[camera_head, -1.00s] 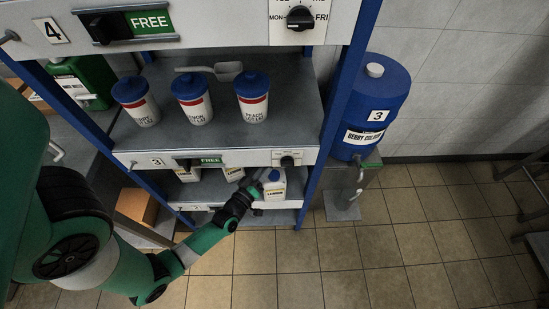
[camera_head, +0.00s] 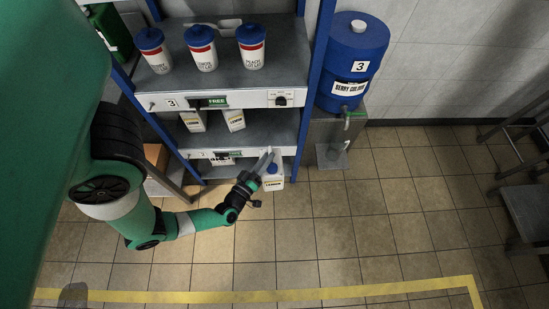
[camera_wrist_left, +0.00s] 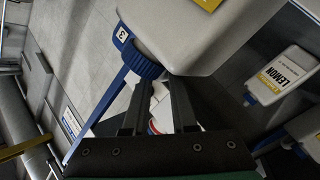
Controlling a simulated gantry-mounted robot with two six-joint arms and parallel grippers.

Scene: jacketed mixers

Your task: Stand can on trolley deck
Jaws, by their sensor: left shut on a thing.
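The can is white with a blue cap and a LEMON label (camera_head: 273,182), in front of the rack's lower shelves in the head view. My left gripper (camera_head: 264,162) is shut on it near the cap. In the left wrist view the can's pale body (camera_wrist_left: 205,35) fills the top, its blue cap (camera_wrist_left: 137,60) beside the fingers (camera_wrist_left: 158,108). A grey metal surface (camera_head: 528,212) shows at the right edge of the head view; I cannot tell if it is the trolley deck. My right gripper is not in view.
Two similar lemon cans (camera_head: 194,121) stand on the shelf behind. Several blue-lidded tubs (camera_head: 201,50) stand on the shelf above. A blue drum (camera_head: 352,60) stands right of the rack (camera_head: 300,130). The tiled floor (camera_head: 370,230) is open, with a yellow line (camera_head: 250,296).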

